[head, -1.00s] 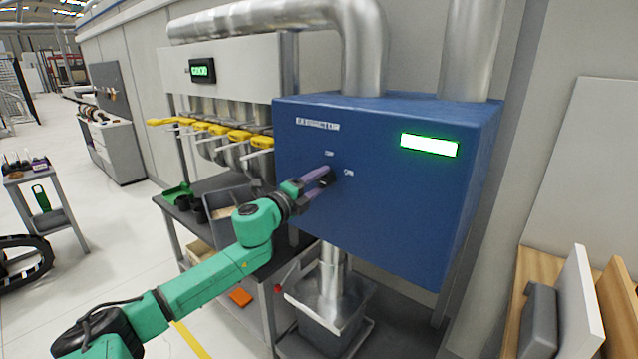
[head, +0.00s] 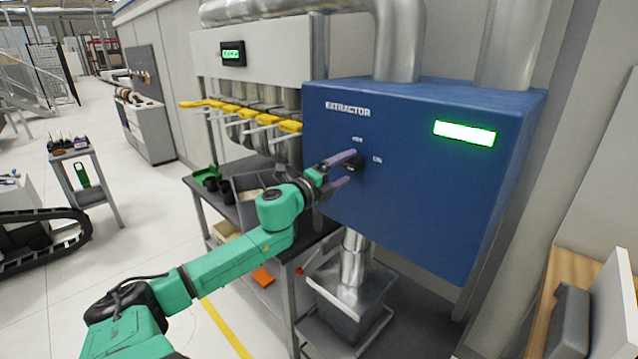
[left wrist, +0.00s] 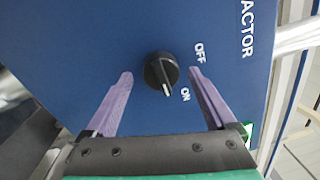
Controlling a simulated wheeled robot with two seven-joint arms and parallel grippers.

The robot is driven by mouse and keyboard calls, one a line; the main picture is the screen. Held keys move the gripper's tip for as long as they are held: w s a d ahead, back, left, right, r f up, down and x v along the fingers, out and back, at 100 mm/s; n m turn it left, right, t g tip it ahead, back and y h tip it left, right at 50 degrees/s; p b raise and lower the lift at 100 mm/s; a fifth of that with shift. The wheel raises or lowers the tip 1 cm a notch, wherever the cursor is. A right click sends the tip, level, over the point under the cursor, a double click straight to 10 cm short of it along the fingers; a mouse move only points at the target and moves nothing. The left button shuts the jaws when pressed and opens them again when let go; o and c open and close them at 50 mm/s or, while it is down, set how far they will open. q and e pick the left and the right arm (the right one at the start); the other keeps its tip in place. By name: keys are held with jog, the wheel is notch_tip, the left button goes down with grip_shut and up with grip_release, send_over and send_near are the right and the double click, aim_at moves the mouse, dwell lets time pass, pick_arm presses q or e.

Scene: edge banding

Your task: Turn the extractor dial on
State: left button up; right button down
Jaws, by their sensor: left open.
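The extractor dial (left wrist: 161,72) is a round black knob on the front of the blue extractor box (head: 410,200). In the left wrist view its white pointer mark points down and slightly right, to the ON side and away from OFF. In the head view the dial (head: 355,161) is partly hidden by my gripper, with ON printed to its right. My left gripper (head: 347,168) is open, with purple fingers on either side of the dial. In the left wrist view the fingers (left wrist: 161,74) show clear gaps to the knob. My right gripper is not in view.
A lit green display (head: 465,133) is on the box's upper right. Left of the box, yellow-handled gates (head: 262,118) hang above a bench with a grey bin. A metal duct and bin (head: 352,290) stand below the box. Boards lean at the lower right.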

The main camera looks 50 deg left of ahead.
pick_arm(q)
jog(key=s, duration=1.3)
jog(key=shift+s+d+f, duration=0.15)
jog(key=shift+s+f, duration=0.1)
jog(key=shift+f, duration=0.15)
